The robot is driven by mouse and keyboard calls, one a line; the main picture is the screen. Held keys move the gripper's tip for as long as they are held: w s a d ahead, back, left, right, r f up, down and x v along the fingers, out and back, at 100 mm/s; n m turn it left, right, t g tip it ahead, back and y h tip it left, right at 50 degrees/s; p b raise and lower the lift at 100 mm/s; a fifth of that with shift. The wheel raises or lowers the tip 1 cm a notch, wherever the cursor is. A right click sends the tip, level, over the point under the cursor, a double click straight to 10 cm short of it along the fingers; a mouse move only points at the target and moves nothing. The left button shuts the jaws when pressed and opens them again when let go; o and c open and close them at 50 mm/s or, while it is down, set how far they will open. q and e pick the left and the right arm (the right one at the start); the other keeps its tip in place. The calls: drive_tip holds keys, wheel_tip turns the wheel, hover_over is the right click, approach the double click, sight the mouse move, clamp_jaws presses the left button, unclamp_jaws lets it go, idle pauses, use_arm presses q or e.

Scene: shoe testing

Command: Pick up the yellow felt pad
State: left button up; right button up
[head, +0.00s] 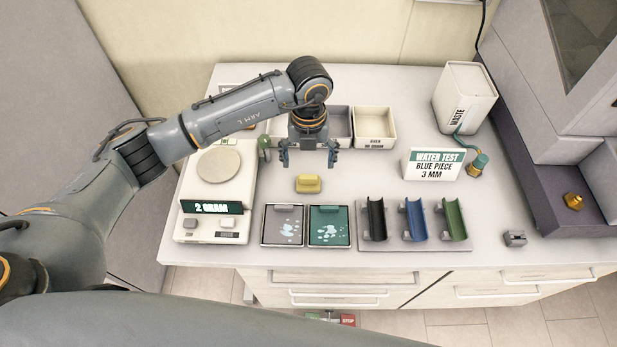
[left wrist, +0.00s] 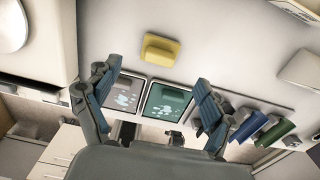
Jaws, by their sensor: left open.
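My left gripper (head: 308,160) is open and empty, behind the pad in the head view and pointing down at the table. Its two spread fingers also show in the left wrist view (left wrist: 152,98). My right gripper is not in view.
A scale (head: 218,172) reading "2 GRAM" stands left. Wet trays, grey (head: 283,243) and green (head: 329,243), sit at the front edge. A rack of black, blue and green troughs (head: 413,243) is right. A water test sign (head: 433,164), bins (head: 374,127) and a waste box (head: 464,97) stand behind.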

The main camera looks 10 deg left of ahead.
sight(308, 176)
use_arm(q)
drive_tip(key=shift+f, duration=0.95)
drive_tip(key=shift+f+p, duration=0.55)
drive_tip(key=shift+p, duration=0.1)
wheel_tip(308, 176, down, 4)
drive_tip(key=shift+s+r+p, duration=0.15)
drive_tip(key=shift+r+p, duration=0.05)
drive_tip(key=shift+p, duration=0.75)
drive_tip(key=shift+f, duration=0.45)
drive_tip(key=c, duration=1.1)
